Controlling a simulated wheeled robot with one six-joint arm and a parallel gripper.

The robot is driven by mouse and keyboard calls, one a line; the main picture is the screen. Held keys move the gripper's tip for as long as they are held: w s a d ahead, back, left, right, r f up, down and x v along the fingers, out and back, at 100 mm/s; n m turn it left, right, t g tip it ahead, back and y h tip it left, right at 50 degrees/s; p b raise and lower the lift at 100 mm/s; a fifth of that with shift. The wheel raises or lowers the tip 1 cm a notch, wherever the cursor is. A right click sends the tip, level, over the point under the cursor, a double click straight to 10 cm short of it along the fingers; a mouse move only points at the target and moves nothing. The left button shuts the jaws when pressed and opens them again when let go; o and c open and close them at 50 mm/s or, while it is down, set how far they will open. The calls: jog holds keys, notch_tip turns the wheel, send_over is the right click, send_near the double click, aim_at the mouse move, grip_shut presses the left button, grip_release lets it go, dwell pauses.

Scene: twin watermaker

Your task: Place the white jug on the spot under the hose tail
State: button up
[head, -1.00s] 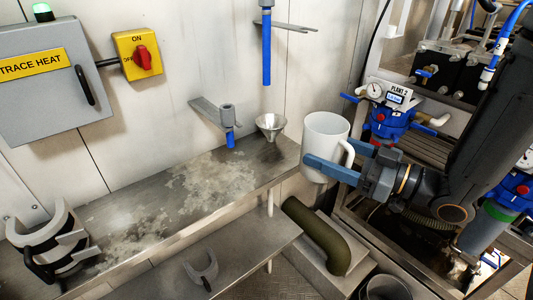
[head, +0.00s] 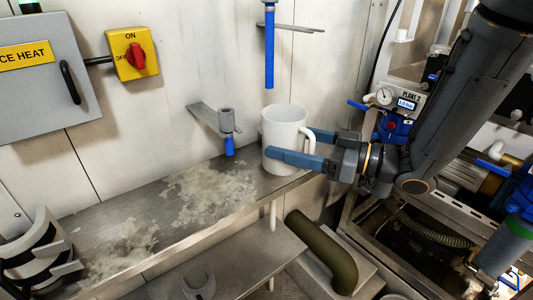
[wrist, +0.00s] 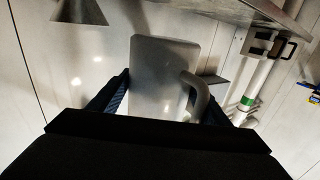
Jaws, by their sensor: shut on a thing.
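The white jug (head: 283,140) is upright in my gripper (head: 292,147), with a blue finger on each side and its handle toward my wrist. In the head view it overlaps the right end of the metal shelf (head: 130,205); I cannot tell whether it touches the shelf. The wrist view shows the jug (wrist: 160,75) between the fingers. A short blue hose tail (head: 229,146) hangs from a grey wall bracket, left of the jug. A longer blue hose (head: 269,50) hangs above and behind the jug.
A pale stained patch (head: 205,190) lies on the bare shelf below the bracket. Black-and-white curved holders (head: 40,250) stand at the shelf's left end. A lower shelf (head: 245,255) and a green pipe (head: 325,250) are below. A funnel (wrist: 78,10) shows in the wrist view.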

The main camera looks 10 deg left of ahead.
jog(key=w+a, duration=0.5)
jog(key=a, duration=0.1)
jog(key=shift+s+d+f+p, duration=0.1)
jog(key=shift+f+p, duration=0.3)
jog(key=shift+f, duration=1.2)
jog(key=shift+d+f+p, duration=0.1)
jog(key=shift+f+p, duration=0.25)
jog(key=shift+f, duration=1.2)
jog(key=shift+a+f, duration=0.2)
jog(key=shift+f, duration=0.15)
jog(key=shift+f, duration=0.15)
jog(key=o, duration=0.9)
jog(key=shift+c, duration=0.2)
jog(key=shift+o, duration=0.3)
